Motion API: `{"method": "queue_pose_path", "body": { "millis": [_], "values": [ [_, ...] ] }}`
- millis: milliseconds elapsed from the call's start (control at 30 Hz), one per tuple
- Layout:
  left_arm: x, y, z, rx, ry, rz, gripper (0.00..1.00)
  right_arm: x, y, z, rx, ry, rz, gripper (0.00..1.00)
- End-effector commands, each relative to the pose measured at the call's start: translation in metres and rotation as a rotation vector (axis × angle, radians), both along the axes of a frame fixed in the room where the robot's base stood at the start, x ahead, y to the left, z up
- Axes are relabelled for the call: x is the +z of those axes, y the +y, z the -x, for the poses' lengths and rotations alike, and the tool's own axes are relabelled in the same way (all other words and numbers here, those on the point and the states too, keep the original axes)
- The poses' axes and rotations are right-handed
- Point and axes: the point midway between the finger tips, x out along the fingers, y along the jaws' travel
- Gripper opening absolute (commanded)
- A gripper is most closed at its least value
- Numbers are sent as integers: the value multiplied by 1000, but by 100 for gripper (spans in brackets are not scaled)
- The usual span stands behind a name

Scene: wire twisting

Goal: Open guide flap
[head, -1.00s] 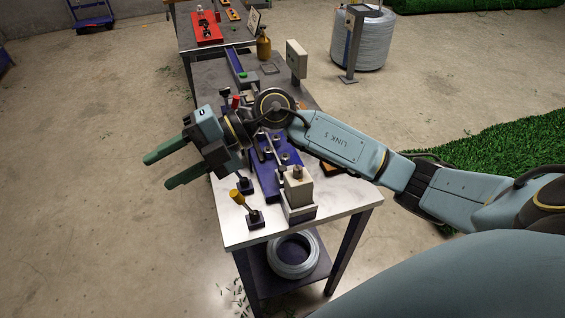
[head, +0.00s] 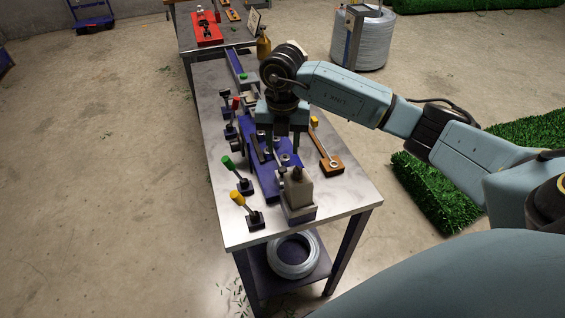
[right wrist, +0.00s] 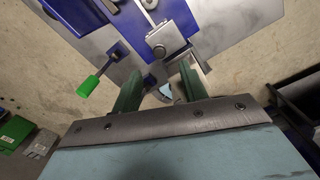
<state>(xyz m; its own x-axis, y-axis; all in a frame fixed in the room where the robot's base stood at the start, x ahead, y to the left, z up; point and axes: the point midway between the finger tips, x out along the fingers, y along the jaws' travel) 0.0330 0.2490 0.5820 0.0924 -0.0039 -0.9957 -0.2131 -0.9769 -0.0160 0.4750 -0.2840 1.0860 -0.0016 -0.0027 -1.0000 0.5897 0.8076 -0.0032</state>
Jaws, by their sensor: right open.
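The blue wire machine (head: 262,181) lies on the metal-topped table, with grey bars and bolts on it. It also shows at the top of the right wrist view (right wrist: 82,14), with a grey block (right wrist: 166,38) bearing a bolt. I cannot tell for sure which part is the guide flap; my gripper covers some of the machine in the head view. My right gripper (head: 282,150) points down over the middle of the machine. Its green fingers (right wrist: 160,75) are apart with nothing held between them. Contact with the machine cannot be told. My left gripper is not in view.
A green-handled lever (head: 229,164) and a yellow-handled lever (head: 239,200) stand along the table's left edge. A beige block unit (head: 298,192) stands at the machine's near end. A wrench lies on an orange-brown holder (head: 328,156) to the right. The table's front right (head: 347,195) is clear.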

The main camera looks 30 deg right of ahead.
Motion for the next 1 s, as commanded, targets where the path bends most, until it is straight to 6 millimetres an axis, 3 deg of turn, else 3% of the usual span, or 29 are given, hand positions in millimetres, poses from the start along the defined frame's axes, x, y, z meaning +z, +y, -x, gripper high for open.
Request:
{"method": "queue_pose_path", "body": {
  "millis": [100, 333, 500, 767, 1000],
  "values": [
    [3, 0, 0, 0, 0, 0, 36, -26, 0, 1, 0, 4, -2, 43],
    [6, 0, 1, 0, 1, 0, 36, -62, 1, 0, 1, 1, -2, 43],
    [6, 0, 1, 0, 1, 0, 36, -73, 1, 0, 1, 0, -2, 43],
    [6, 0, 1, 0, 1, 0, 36, -74, 1, 0, 2, -2, -2, 43],
    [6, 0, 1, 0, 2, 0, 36, -74, 1, 0, 2, -2, -2, 16]
  ]
}}
